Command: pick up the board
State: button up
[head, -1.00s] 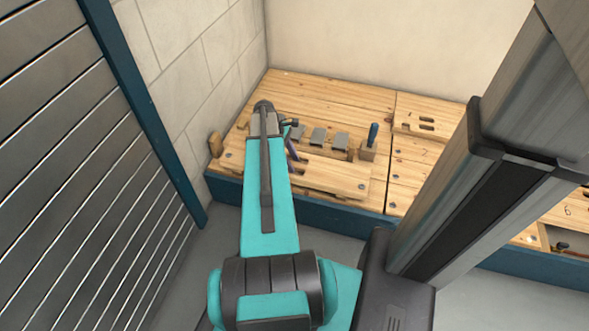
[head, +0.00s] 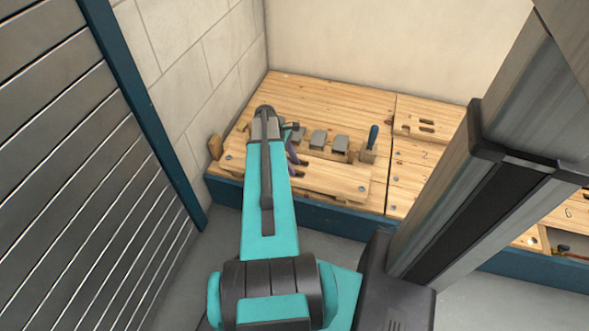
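A light wooden board (head: 335,182) lies flat along the front of the left bench, with dark slots in its left part and a small round mark near its right end. My arm passes over the board's left part and hides some of it. My gripper is mostly hidden behind the end of my arm. A dark part and a purple part show just right of the arm's end, close to the slots. I cannot tell whether they belong to my gripper, or whether it touches the board.
Several grey blocks (head: 318,140) stand in a row behind the board, with a blue-handled tool in a wooden holder (head: 368,155) at their right. A second slotted board (head: 428,126) lies at the back right. A block wall (head: 190,75) and a slatted metal shutter (head: 80,190) close off the left.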

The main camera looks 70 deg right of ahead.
jog(key=shift+f, duration=0.2)
dwell(0.6)
grip_shut()
jog(key=shift+p, duration=0.3)
